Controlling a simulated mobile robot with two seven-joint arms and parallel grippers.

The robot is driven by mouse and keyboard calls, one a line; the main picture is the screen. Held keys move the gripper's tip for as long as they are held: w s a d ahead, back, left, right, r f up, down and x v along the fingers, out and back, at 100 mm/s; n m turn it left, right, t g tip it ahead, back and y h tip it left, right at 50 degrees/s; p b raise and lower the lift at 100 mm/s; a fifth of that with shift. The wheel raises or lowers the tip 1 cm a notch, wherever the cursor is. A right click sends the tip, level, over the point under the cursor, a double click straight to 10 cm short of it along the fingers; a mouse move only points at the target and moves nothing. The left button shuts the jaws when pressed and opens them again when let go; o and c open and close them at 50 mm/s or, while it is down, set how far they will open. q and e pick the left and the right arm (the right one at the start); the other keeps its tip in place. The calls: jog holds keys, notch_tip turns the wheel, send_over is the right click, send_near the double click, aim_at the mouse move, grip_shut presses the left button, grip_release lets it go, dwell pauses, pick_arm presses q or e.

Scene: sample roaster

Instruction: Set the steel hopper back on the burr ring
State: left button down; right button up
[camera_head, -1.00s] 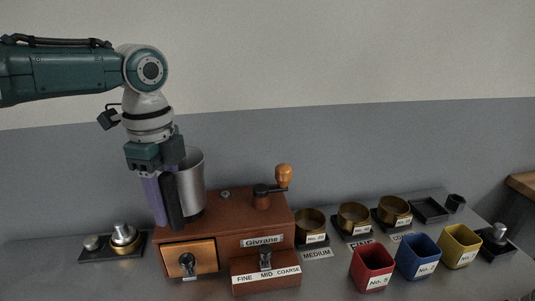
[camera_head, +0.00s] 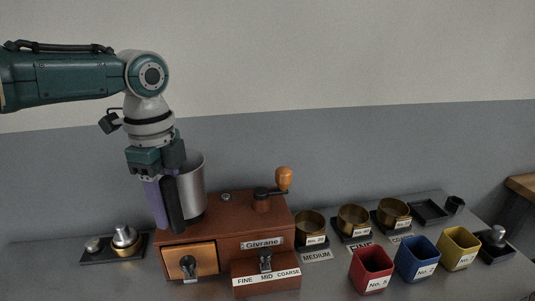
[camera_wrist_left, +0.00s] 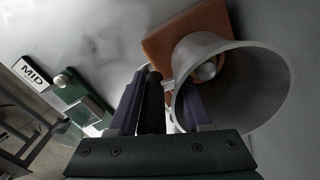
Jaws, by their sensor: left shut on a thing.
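The steel hopper (camera_head: 192,187) is a grey metal cup, wide at the top, standing upright over the left part of the wooden grinder's top (camera_head: 232,207). The burr ring cannot be made out under the hopper, and I cannot tell whether the hopper touches the grinder. My right gripper is not in view.
The grinder has a crank with an orange knob (camera_head: 284,179) and a front drawer (camera_head: 190,262). A weight tray (camera_head: 97,256) stands left. Brass sieves (camera_head: 353,218) and red (camera_head: 371,270), blue (camera_head: 417,257) and yellow (camera_head: 459,247) cups stand right. The wall behind is bare.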

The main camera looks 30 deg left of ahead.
pick_arm(q)
jog(key=shift+f+b, duration=0.6)
jog(key=shift+f, duration=0.1)
jog(key=shift+r, duration=0.1)
jog(key=shift+r+p, duration=0.4)
jog(key=shift+p, duration=0.2)
jog(key=shift+p, duration=0.4)
dwell(1.5)
jog(key=shift+f+b, duration=0.4)
jog(key=shift+f, duration=0.1)
jog(key=shift+r, duration=0.1)
jog(key=shift+r+p, duration=0.4)
jog(key=shift+p, duration=0.15)
